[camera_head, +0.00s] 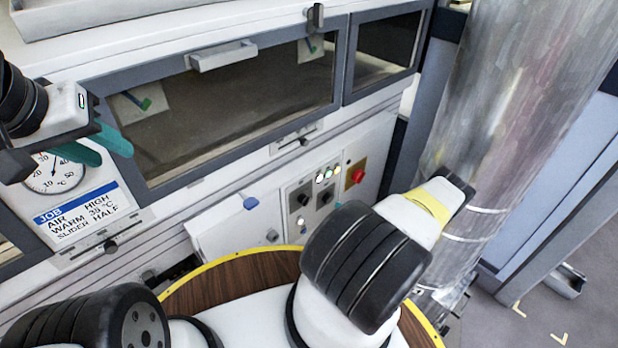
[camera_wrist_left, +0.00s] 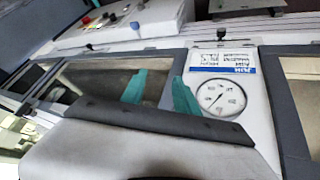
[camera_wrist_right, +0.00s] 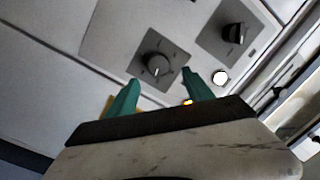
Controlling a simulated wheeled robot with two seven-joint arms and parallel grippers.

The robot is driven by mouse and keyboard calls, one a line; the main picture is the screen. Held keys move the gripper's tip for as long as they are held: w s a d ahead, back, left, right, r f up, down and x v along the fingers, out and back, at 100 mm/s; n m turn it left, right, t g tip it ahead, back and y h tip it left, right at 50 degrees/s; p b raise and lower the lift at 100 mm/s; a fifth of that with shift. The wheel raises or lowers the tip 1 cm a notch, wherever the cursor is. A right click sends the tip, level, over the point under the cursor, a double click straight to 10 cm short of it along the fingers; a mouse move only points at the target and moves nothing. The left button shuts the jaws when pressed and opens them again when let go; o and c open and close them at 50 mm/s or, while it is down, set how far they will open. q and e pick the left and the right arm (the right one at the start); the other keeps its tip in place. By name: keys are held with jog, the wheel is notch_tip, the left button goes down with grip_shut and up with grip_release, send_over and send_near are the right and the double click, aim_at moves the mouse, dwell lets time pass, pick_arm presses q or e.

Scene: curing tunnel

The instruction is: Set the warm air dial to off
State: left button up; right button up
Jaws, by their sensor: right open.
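Two black dials sit on grey plates of the control panel. In the head view they are the left dial (camera_head: 303,199) and the right dial (camera_head: 326,197). In the right wrist view one dial (camera_wrist_right: 157,66) has tick marks around it and a pale pointer; the other dial (camera_wrist_right: 235,34) is up and right. No label shows which is the warm air dial. My right gripper (camera_wrist_right: 160,86) is open, its teal fingers just short of the nearer dial; my arm mostly hides it in the head view. My left gripper (camera_head: 98,147) is open and empty before the gauge, also in its wrist view (camera_wrist_left: 160,92).
A red button (camera_head: 356,174) and several small lights are beside the dials. A round gauge (camera_head: 54,172) and a job card (camera_head: 88,214) are at left. A large metal duct (camera_head: 500,90) stands close to my right arm. A wooden round top (camera_head: 228,282) lies below.

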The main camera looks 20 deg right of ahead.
aim_at(330, 199)
jog(key=x, duration=0.6)
grip_shut()
jog(key=shift+a, duration=0.1)
